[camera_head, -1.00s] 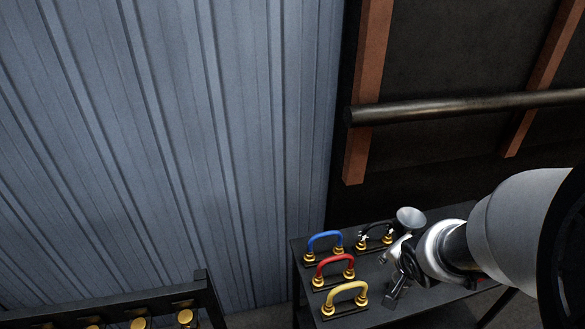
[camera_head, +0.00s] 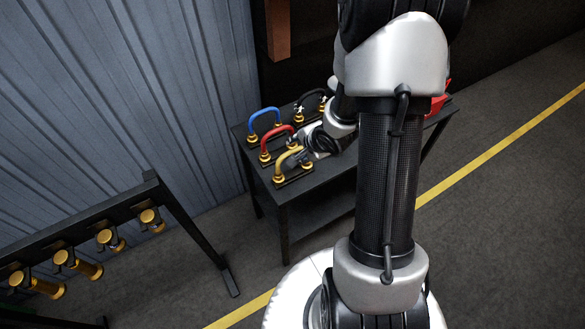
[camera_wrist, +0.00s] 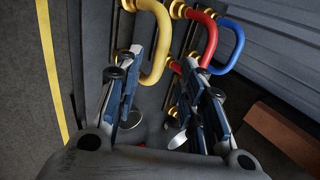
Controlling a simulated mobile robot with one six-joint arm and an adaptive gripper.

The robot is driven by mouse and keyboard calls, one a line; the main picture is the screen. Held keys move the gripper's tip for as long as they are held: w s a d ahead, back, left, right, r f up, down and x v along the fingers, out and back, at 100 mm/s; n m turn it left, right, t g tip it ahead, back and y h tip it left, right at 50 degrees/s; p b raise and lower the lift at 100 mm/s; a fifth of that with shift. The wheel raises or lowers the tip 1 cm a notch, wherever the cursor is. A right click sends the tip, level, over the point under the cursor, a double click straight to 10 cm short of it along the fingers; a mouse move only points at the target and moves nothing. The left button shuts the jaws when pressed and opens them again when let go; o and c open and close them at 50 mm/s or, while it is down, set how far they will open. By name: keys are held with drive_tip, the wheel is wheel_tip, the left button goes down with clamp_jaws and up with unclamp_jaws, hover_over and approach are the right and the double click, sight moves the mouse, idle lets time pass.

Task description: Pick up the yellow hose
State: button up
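The yellow hose (camera_head: 287,158) is a U-shaped handle-like loop with gold end fittings. It stands upright at the near end of the hose row on the dark table (camera_head: 310,205). In the wrist view the yellow hose (camera_wrist: 163,45) shows ahead of my gripper, with its near end beside the left finger. In the head view my gripper (camera_head: 308,148) is low over the table, close beside the yellow hose. Whether a finger touches the hose I cannot tell.
The red hose (camera_head: 277,140) stands just behind the yellow one, near my right finger in the wrist view. The blue hose (camera_head: 264,120) and a black hose (camera_head: 312,100) stand farther back. A rack (camera_head: 152,185) with gold fittings is at left. A corrugated wall (camera_head: 130,90) stands behind.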

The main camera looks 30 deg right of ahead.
sight(294, 151)
drive_tip(key=b+x, duration=0.3)
drive_tip(key=x, duration=0.4)
drive_tip(key=shift+a, duration=0.2)
drive_tip(key=shift+s+r, duration=0.1)
drive_tip(key=shift+c, duration=0.4)
clamp_jaws()
